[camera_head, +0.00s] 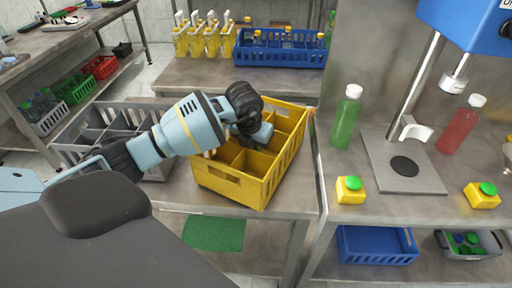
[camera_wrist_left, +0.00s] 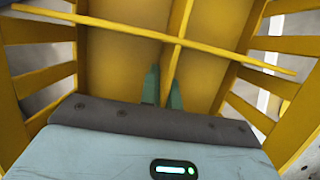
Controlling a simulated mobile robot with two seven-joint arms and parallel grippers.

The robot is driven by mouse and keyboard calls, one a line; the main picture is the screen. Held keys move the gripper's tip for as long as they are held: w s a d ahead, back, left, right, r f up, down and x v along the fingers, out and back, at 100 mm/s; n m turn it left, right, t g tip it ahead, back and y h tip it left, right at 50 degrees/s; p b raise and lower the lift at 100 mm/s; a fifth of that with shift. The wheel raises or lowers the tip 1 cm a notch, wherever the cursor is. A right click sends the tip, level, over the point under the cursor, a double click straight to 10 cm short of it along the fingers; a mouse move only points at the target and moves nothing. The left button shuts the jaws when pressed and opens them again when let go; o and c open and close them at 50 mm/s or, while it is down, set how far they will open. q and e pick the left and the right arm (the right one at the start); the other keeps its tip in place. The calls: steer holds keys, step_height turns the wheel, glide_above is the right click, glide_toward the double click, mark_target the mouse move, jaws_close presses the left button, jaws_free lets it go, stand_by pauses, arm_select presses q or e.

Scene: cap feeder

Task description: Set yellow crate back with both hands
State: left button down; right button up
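The yellow crate (camera_head: 228,187) is at the centre of the head view, at the right end of the left table, turned at an angle to the table edge. Its visible compartments look empty. My left gripper (camera_head: 262,135) reaches down into it from the left and hides part of the inside. In the left wrist view the two fingers (camera_wrist_left: 163,88) are close together on either side of a thin divider of the crate (camera_wrist_left: 178,45). I cannot tell whether the crate is lifted off the table. My right gripper is in neither view.
A grey crate (camera_head: 78,128) stands left of the yellow one, partly behind my arm. Behind are a blue crate (camera_head: 283,57) with bottles and several yellow dispensers (camera_head: 205,42). The right bench holds a green bottle (camera_head: 346,118), a press stand (camera_head: 405,178) and a yellow button box (camera_head: 350,192).

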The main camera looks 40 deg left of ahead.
arm_select(q)
steer(key=shift+w+r, duration=0.1)
steer(key=c, duration=2.1)
jaws_free()
steer(key=shift+f, duration=0.2)
steer(key=o, duration=0.5)
steer(key=shift+c, duration=0.2)
steer(key=shift+r, duration=0.55)
steer(key=v, duration=1.1)
steer(key=shift+s+r+p, duration=0.1)
steer(key=shift+s+p, duration=0.2)
steer(key=shift+p, duration=0.1)
